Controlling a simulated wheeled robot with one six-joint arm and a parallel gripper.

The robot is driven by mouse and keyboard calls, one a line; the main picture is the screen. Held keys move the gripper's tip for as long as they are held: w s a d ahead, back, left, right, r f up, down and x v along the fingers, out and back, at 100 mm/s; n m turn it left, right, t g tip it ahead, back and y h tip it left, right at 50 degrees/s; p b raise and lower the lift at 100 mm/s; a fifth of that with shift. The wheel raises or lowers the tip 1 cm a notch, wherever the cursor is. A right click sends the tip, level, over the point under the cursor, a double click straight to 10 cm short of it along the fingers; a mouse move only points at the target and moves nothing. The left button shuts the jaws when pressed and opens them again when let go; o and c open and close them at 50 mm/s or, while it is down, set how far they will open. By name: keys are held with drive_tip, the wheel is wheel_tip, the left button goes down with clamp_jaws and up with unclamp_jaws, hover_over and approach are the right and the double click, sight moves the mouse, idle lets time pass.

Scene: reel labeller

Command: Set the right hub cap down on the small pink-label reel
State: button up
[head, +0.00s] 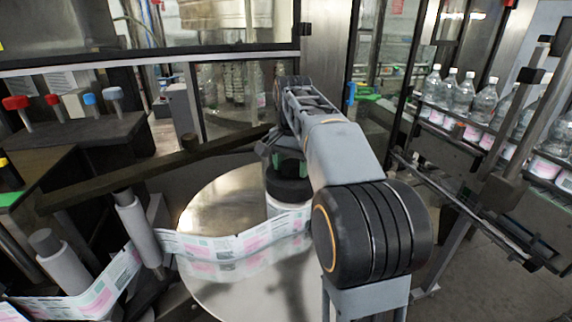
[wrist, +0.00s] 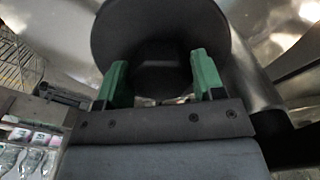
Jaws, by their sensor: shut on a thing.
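The hub cap (wrist: 155,28) is a black disc with a raised block in its middle. My gripper (wrist: 158,75) has its green fingers on both sides of that block and is shut on it. In the head view my gripper (head: 284,160) is over the round metal table, partly hidden by my arm. The black cap (head: 287,188) shows just below it, at the top of the small white reel (head: 280,207). I cannot tell whether the cap touches the reel or hovers slightly above it. The reel's right side is hidden by my arm.
A pink-and-green label web (head: 225,248) runs from the reel leftward to a roller (head: 138,228). A dark bar (head: 150,172) crosses behind the metal table (head: 215,200). Bottles (head: 484,100) line a conveyor at right. Red and blue knobs (head: 52,100) stand at left.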

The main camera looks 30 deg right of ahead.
drive_tip(key=shift+f+b, duration=0.35)
drive_tip(key=shift+f, duration=0.25)
drive_tip(key=o, duration=1.2)
wheel_tip(320, 180, up, 14)
drive_tip(key=p, duration=0.3)
drive_tip(key=shift+f, duration=0.1)
